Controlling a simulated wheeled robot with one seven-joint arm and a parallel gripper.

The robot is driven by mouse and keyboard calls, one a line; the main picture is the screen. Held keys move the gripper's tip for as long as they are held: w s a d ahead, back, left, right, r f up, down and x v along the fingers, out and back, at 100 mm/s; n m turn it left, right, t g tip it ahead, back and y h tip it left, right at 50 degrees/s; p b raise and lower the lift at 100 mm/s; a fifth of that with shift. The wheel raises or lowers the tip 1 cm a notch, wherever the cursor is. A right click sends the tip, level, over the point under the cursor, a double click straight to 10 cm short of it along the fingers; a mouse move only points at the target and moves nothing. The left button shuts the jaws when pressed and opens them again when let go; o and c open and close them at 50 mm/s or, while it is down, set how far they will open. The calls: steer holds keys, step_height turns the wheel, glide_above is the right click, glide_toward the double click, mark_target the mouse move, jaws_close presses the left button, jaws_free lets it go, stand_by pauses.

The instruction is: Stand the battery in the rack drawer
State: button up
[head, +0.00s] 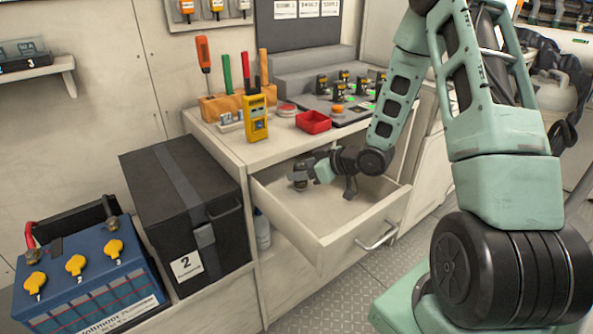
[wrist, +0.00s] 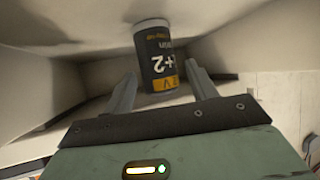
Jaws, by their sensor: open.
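The battery (wrist: 157,55), a small dark cylinder with a yellow band and pale end, is in the wrist view. It appears to stand upright on the drawer floor, its label inverted in that picture. The rack drawer (head: 318,237) is pulled open below the counter in the head view. My gripper (head: 310,171) is inside it, reaching left at the battery, a small dark shape (head: 300,174) there. In the wrist view my gripper (wrist: 163,84) is open, a finger on either side of the battery's near end, with visible gaps. No rack dividers show.
The counter (head: 270,151) above holds a yellow meter (head: 256,119), a red tray (head: 313,122) and a charger (head: 340,108) with several small dark units. A black box (head: 187,208) and a blue battery case (head: 87,275) stand left. The drawer's front area is clear.

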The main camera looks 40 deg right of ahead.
steer(key=v, duration=0.4)
steer(key=shift+s+d+r, duration=0.15)
steer(key=shift+s+r, duration=0.05)
steer(key=shift+s, duration=0.15)
steer(key=shift+w+a+r+g+h, duration=0.2)
steer(key=shift+a+g+h, duration=0.1)
steer(key=shift+g+h, duration=0.5)
steer(key=s+a+r+n+g+h+p, duration=0.1)
steer(key=s+a+r+g+p, duration=0.3)
steer(key=s+a+r, duration=0.6)
steer(key=s+a+r+n+g+h+p, duration=0.1)
steer(key=s+a+r+g+p, duration=0.4)
steer(key=s+a+r, duration=0.5)
steer(key=s+a+p, duration=0.2)
steer(key=s+a, duration=0.4)
steer(key=a, duration=0.2)
steer(key=shift+s+n+g+h, duration=0.3)
steer(key=shift+n+h, duration=0.1)
